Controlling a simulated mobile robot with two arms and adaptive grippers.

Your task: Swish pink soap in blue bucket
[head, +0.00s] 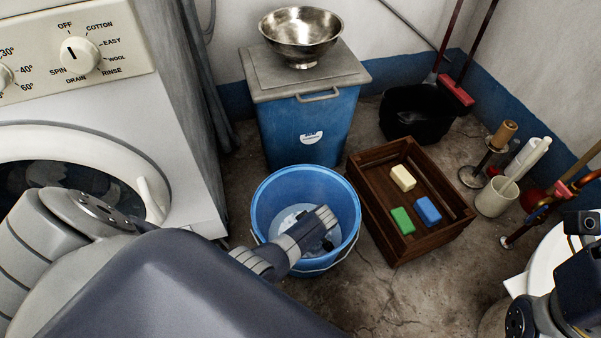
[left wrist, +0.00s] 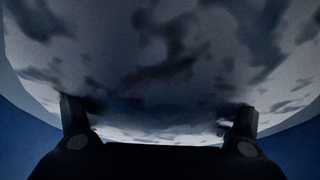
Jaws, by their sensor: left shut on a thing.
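The blue bucket (head: 272,190) stands on the floor in the middle of the head view, with whitish water in it. My left gripper (head: 328,230) reaches down inside the bucket, low by the water. In the left wrist view my two finger bases flank dark, cloudy water (left wrist: 160,60), with the blue bucket wall (left wrist: 14,125) at the edges. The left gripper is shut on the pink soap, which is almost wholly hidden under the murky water. Part of my right arm shows at the lower right of the head view, but its fingers do not show.
A wooden crate (head: 372,205) right of the bucket holds cream (head: 403,178), green (head: 402,220) and blue (head: 428,210) bars. Behind stands a blue bin (head: 310,130) with a metal bowl (head: 301,32) on its lid. A washing machine (head: 105,105) is at left. Floor in front is clear.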

